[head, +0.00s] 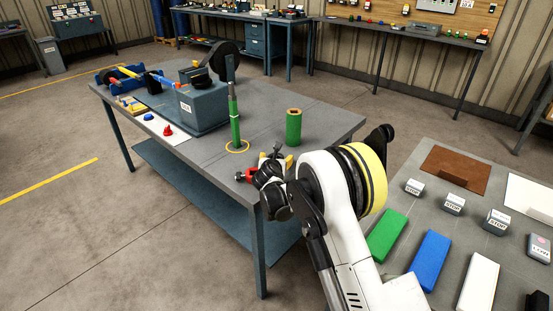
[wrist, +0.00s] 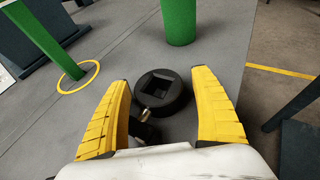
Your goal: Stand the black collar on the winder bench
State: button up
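The black collar (wrist: 176,100), a thick round ring with a square hole and a small metal screw on its near side, shows in the wrist view. It lies flat, apparently on the grey bench top (wrist: 120,33). My gripper (wrist: 160,77) has its yellow fingers spread on either side of the collar, with a narrow gap at each side. In the head view my gripper (head: 278,160) is over the near right part of the grey bench (head: 270,112). I cannot make out the collar there among the dark gripper parts.
A green cylinder (head: 293,126) stands just beyond my gripper. A green sleeve on a rod (head: 234,122) stands in a yellow ring (head: 237,147) to the left. A grey-blue machine (head: 195,104) with a black wheel is farther back. A second table (head: 400,205) holds coloured blocks at right.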

jog(key=shift+r, duration=0.1)
jog(key=p+v, duration=0.3)
jog(key=v, duration=0.8)
jog(key=shift+w+r+p, duration=0.1)
jog(key=shift+r+p, duration=0.05)
jog(key=shift+p, duration=0.25)
jog(key=shift+s+r, duration=0.1)
jog(key=shift+s, duration=0.45)
jog(key=s+d+r+m+g+h, duration=0.1)
jog(key=s+d+r+m+g, duration=0.1)
jog(key=s+d+r+m, duration=0.6)
jog(key=s+d+r+m+g, duration=0.2)
jog(key=s+d+r+m, duration=0.4)
jog(key=d+r+m, duration=0.4)
jog(key=s+d+f+m+g+y, duration=0.1)
jog(key=s+d+m, duration=0.2)
jog(key=s+m, duration=0.5)
jog(key=s+d+f+m+g, duration=0.1)
jog(key=s+d+m, duration=0.3)
jog(key=s+m, duration=0.5)
jog(key=shift+s+d+f+y, duration=0.2)
jog(key=shift+s+f+y, duration=0.2)
jog(key=shift+s, duration=3.75)
